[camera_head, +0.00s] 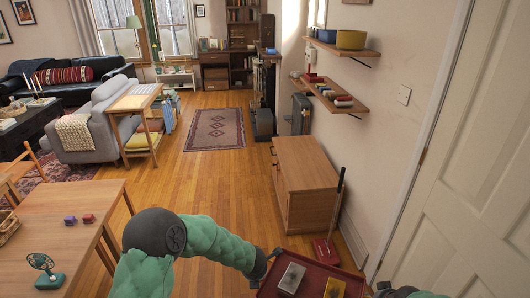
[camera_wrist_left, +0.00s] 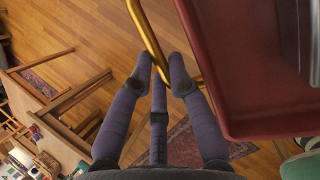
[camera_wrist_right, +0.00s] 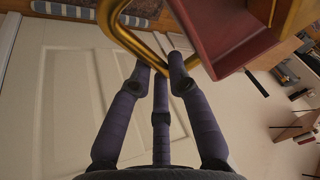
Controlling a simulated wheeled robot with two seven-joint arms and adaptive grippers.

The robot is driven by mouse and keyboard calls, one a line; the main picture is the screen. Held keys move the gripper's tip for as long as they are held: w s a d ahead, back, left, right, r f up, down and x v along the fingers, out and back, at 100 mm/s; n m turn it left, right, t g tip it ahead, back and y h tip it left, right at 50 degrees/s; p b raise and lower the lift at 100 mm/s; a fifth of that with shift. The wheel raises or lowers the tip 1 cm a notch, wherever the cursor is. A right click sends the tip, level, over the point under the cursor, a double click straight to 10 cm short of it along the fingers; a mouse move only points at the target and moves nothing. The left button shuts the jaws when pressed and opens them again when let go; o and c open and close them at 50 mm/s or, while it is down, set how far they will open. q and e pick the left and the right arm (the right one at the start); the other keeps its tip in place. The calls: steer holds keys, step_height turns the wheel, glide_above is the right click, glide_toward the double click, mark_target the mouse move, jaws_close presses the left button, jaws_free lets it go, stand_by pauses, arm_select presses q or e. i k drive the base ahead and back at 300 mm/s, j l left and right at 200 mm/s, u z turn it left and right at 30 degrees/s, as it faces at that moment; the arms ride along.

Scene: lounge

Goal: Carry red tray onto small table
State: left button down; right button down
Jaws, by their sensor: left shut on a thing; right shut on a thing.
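The red tray (camera_head: 313,281) is at the bottom right of the head view, cut off by the lower edge, with two small boxy items on it. In the left wrist view, its red wall (camera_wrist_left: 225,70) and gold handle show. My left gripper (camera_head: 262,268) is shut on the handle at the tray's left side; its fingers (camera_wrist_left: 162,70) close around the gold bar. My right gripper (camera_wrist_right: 160,70) is shut on the opposite gold handle. A small wooden table (camera_head: 128,103) with a lower shelf stands beside the grey sofa, far ahead on the left.
A larger wooden table (camera_head: 75,215) at lower left holds a green fan (camera_head: 45,270) and small blocks. A wooden cabinet (camera_head: 305,180) and a red long-handled thing (camera_head: 326,250) stand at right. Floor around the rug (camera_head: 215,130) is clear.

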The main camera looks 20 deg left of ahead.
mark_target(65, 203)
steer(key=j+u, duration=0.1)
steer(key=u, duration=0.25)
steer(key=j+u, duration=0.1)
steer(key=u, duration=0.25)
steer(key=i+u, duration=0.1)
steer(key=u, duration=0.3)
steer(key=i+j+u, duration=0.25)
steer(key=i+u, duration=0.3)
steer(key=i+z, duration=0.3)
steer(key=i, duration=0.2)
steer(key=i+z, duration=0.3)
steer(key=i, duration=0.15)
steer(key=i+z, duration=0.2)
steer(key=i, duration=1.75)
steer(key=i+u, duration=0.15)
steer(key=i, duration=0.5)
steer(key=i+u, duration=0.1)
steer(key=i, duration=0.55)
steer(key=i+l+u, duration=0.15)
steer(key=i, duration=0.45)
steer(key=i+u, duration=0.5)
steer(key=i+l+u, duration=0.15)
steer(key=i+u, duration=0.3)
steer(key=k, duration=0.05)
